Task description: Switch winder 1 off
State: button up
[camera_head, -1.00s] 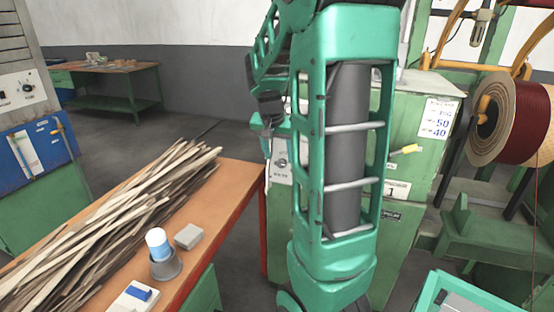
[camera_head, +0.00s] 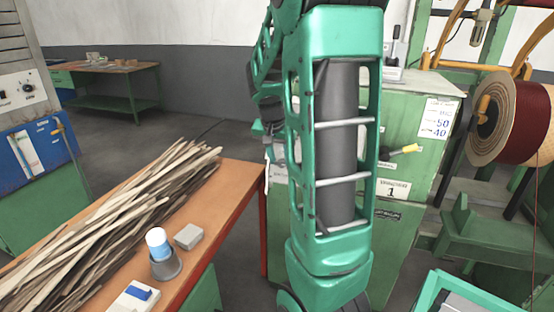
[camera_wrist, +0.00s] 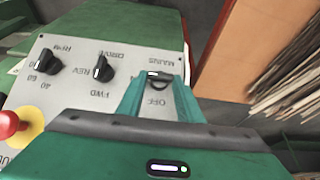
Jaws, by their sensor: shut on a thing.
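Winder 1 is the green cabinet (camera_head: 408,130) with a "1" label on its front, behind my arm in the head view. In the wrist view its grey control panel (camera_wrist: 70,85) appears upside down. The MAINS switch (camera_wrist: 158,79), a dark knob, has an OFF label beside it. My gripper (camera_wrist: 160,84) is shut on this knob, with one green finger on each side. The DRIVE knob (camera_wrist: 103,69), marked REV and FWD, and the RPM knob (camera_wrist: 47,63) stand free to the left. In the head view my arm hides most of the panel and the fingertips.
A red emergency button (camera_wrist: 10,124) on a yellow base sits at the panel's left edge. An orange-topped table (camera_head: 236,185) with wooden strips (camera_head: 120,220) stands left of my arm. A wire spool (camera_head: 497,118) is at right.

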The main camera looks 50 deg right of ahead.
jog(key=shift+w+a, duration=0.1)
jog(key=shift+w, duration=0.05)
jog(key=n+g, duration=0.1)
jog(key=w+n+g+h, duration=0.1)
jog(key=shift+a+f+n+g, duration=0.1)
jog(key=shift+a+n+g, duration=0.2)
jog(key=shift+g, duration=0.1)
jog(key=n+g+h, duration=0.1)
jog(key=n+h, duration=0.1)
jog(key=n, duration=0.1)
jog(key=a+f+n+g+h, duration=0.1)
jog(key=n+g+h, duration=0.1)
jog(key=n+h, duration=0.1)
jog(key=w+f+n+g+h, duration=0.1)
jog(key=n+g+h, duration=0.1)
jog(key=h, duration=0.1)
jog(key=shift+a+f+n, duration=0.1)
jog(key=shift+a+n, duration=0.05)
jog(key=shift+n, duration=0.25)
dwell(0.5)
jog(key=o, duration=1.1)
